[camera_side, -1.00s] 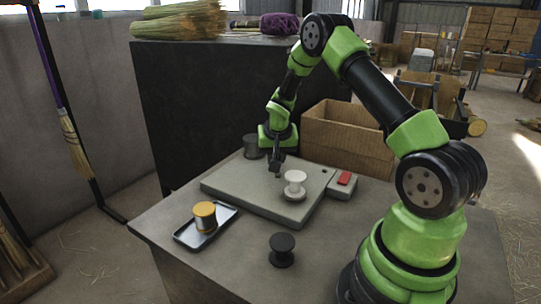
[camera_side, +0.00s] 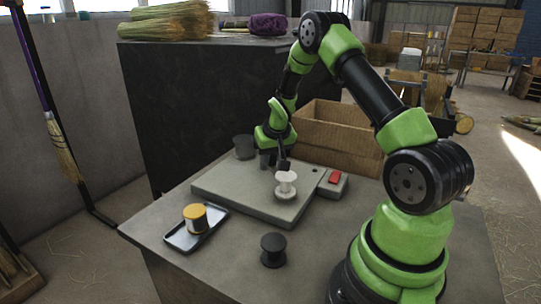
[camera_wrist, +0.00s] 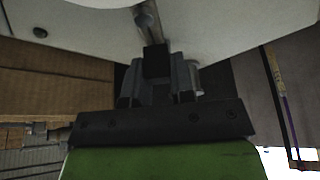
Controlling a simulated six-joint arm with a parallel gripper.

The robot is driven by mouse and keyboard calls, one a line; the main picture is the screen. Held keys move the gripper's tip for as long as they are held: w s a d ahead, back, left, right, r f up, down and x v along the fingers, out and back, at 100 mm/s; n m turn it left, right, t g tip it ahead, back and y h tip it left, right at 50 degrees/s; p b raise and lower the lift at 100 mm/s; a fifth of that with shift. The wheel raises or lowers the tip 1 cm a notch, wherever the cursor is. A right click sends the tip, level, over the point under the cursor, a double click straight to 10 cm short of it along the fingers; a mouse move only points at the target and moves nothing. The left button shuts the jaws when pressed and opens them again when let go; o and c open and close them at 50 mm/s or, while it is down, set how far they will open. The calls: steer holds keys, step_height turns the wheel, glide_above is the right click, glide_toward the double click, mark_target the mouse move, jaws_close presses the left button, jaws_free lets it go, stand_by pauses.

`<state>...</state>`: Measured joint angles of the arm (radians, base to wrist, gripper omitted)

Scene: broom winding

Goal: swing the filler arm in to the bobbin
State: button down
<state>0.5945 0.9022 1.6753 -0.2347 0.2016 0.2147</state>
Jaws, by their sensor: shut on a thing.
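The white bobbin (camera_side: 286,184) stands upright on the grey winder plate (camera_side: 226,187). My gripper (camera_side: 282,163) is just behind the bobbin in the side view, low over the plate. In the wrist view my gripper (camera_wrist: 158,78) is shut on the dark block at the end of the filler arm (camera_wrist: 148,22), a thin metal bar running up the picture. A pale round edge at the top left of the wrist view is probably the bobbin's. I cannot tell whether the filler arm touches the bobbin.
A switch box with a red button (camera_side: 334,177) adjoins the plate. A gold spool (camera_side: 195,217) sits on a small tray (camera_side: 177,240), and a black spool (camera_side: 273,250) stands at the front.

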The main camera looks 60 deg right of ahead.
steer(key=shift+s, duration=0.1)
steer(key=c, duration=1)
jaws_free()
steer(key=shift+o, duration=0.2)
steer(key=shift+r, duration=0.1)
steer(key=v, duration=0.9)
steer(key=shift+r, duration=0.35)
steer(key=shift+a, duration=0.15)
